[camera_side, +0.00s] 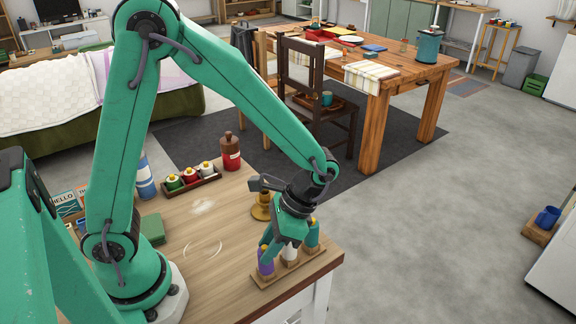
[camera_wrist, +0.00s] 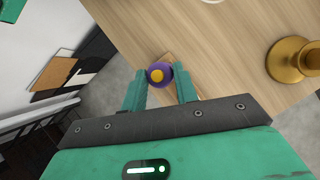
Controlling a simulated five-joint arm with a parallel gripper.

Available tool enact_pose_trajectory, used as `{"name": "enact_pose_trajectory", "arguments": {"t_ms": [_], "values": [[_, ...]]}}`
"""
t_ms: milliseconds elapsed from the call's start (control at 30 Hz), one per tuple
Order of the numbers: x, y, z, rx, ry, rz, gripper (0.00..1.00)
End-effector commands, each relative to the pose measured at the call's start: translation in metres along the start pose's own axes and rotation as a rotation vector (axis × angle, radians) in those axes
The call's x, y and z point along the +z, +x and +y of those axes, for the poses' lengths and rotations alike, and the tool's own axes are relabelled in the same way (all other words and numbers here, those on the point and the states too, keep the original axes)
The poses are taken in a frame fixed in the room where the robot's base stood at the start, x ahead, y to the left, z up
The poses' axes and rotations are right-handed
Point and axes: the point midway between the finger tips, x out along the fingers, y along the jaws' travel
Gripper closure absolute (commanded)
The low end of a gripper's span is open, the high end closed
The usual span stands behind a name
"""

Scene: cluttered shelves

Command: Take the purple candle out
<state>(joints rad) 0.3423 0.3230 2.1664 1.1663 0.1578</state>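The purple candle (camera_side: 265,264) stands upright at the left end of a small wooden holder (camera_side: 262,283) at the front corner of the worktop. A white candle (camera_side: 289,253) and a teal candle (camera_side: 313,235) stand beside it in the same row. My gripper (camera_side: 272,243) points down over the holder. In the wrist view, the purple candle (camera_wrist: 150,79) with its yellow top lies between my two fingertips (camera_wrist: 161,80). The fingers are apart, one on each side of it, with little room; contact is not clear. The other candles are hidden in the wrist view.
A brass candlestick (camera_side: 262,207) stands close behind my gripper. Farther back are a tray of small jars (camera_side: 205,183), a dark red bottle (camera_side: 230,152) and a green block (camera_side: 152,229). The worktop (camera_side: 215,270) left of the holder is clear.

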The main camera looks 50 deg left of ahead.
Motion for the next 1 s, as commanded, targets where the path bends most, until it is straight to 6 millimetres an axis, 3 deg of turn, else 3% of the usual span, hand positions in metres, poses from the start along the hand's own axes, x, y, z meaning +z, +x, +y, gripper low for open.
{"name": "enact_pose_trajectory", "arguments": {"t_ms": [1000], "values": [[0.004,-0.011,0.001,-0.001,0.002,0.005,0.95]]}}
